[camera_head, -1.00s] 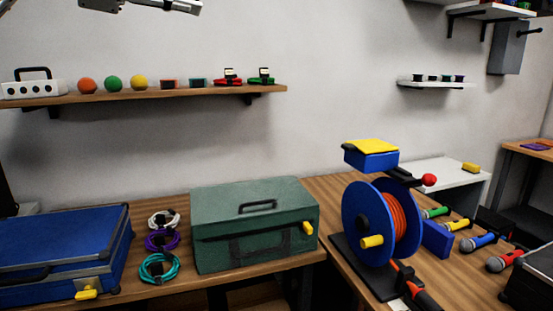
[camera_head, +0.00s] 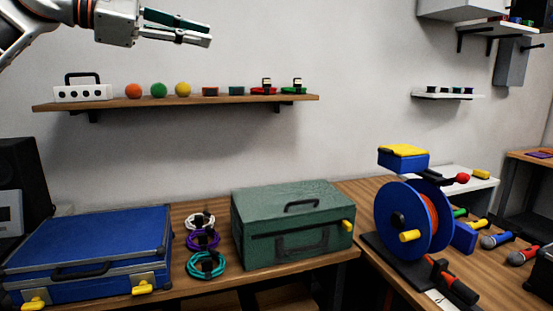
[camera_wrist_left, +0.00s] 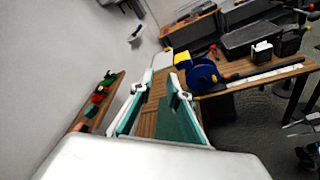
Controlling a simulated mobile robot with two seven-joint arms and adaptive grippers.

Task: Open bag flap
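The green bag (camera_head: 275,208) stands upright on the wooden table, with a dark handle on top and another on its front. Its flap looks closed, and a yellow latch (camera_head: 347,226) shows at its right front. My left gripper (camera_head: 200,34) is high at the top left, in front of the wall, far above the bag and touching nothing. In the left wrist view its two fingers (camera_wrist_left: 157,86) stand apart with nothing held. A green surface (camera_wrist_left: 176,122) shows between them, probably the bag, partly hidden by a finger. My right gripper is not in view.
A blue case (camera_head: 95,243) and several coiled cables (camera_head: 206,265) lie left of the bag. A blue cable reel (camera_head: 437,198) stands to its right, with microphones (camera_head: 495,240) beyond. A wall shelf (camera_head: 180,101) holding small items hangs above the table.

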